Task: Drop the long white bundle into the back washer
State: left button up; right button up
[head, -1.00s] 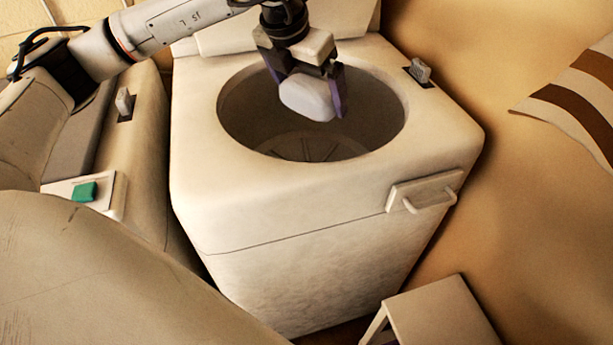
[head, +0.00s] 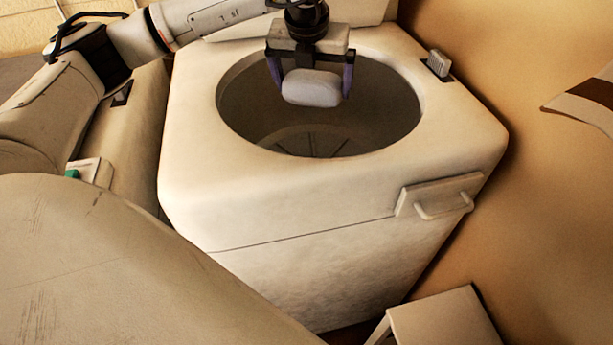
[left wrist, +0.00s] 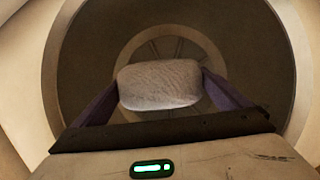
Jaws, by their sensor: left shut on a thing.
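The long white bundle (head: 312,87) is held between the two purple fingers of my left gripper (head: 311,84). It also shows in the left wrist view (left wrist: 160,84), lying crosswise between the fingertips. My left gripper is shut on it, over the round opening of the white top-loading washer (head: 330,215). The washer's drum, with a ribbed bottom, shows below and behind the bundle in both views. In the left wrist view the opening's rim (left wrist: 48,75) surrounds the gripper and bundle. My right gripper is out of view.
A second pale machine (head: 140,130) with a green button (head: 72,173) stands at the left, partly hidden by my arm. A small white stool (head: 440,320) stands at the lower right. A striped brown and white cloth (head: 590,100) is at the right edge.

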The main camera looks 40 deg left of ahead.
pick_arm(q)
jog(key=shift+f, duration=0.1)
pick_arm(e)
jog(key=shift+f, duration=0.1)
pick_arm(q)
jog(key=o, duration=1)
pick_arm(e)
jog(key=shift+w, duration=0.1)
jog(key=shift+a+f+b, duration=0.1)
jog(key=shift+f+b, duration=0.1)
jog(key=shift+b, duration=0.25)
pick_arm(q)
jog(key=v, duration=1)
jog(key=shift+s, duration=0.1)
